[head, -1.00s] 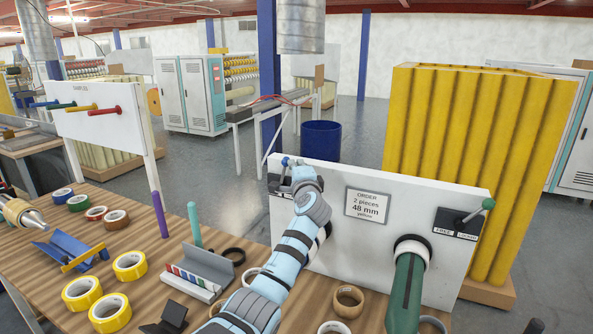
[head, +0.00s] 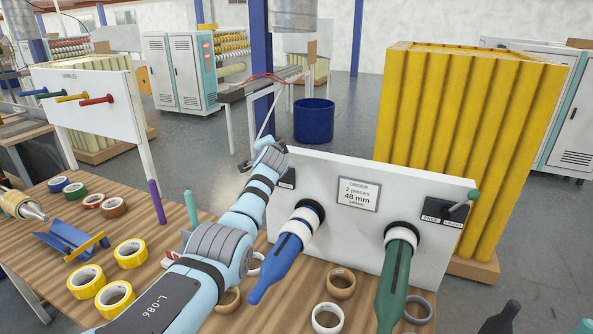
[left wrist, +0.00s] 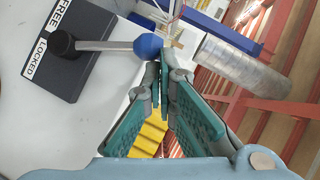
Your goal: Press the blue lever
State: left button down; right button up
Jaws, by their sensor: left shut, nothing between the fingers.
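The blue lever's round knob (left wrist: 148,46) and grey rod show in the left wrist view, with the rod pointing away from its dark FREE/LOCKED plate (left wrist: 75,50). In the head view the plate (head: 287,178) shows at the panel's upper left, while the knob cannot be made out behind my gripper. My left gripper (head: 265,148) is shut and empty at the panel's top left corner. In the left wrist view its fingertips (left wrist: 157,72) are right beside the knob; whether they touch it I cannot tell. My right gripper is not in view.
The white panel (head: 325,240) carries an order sign (head: 357,193), a blue spindle (head: 285,255), a green spindle (head: 398,275) and a green lever (head: 462,205). Tape rolls lie on the wooden table. A large yellow stack (head: 470,150) stands behind the panel.

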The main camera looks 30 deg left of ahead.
pick_arm(q)
jog(key=shift+a, duration=0.35)
dwell(0.5)
jog(key=s+d+r+p, duration=0.3)
jog(key=s+d+r, duration=0.3)
jog(key=s+d, duration=0.1)
jog(key=shift+s+d+p, duration=0.3)
jog(key=shift+s+d, duration=0.05)
jog(key=shift+s, duration=0.45)
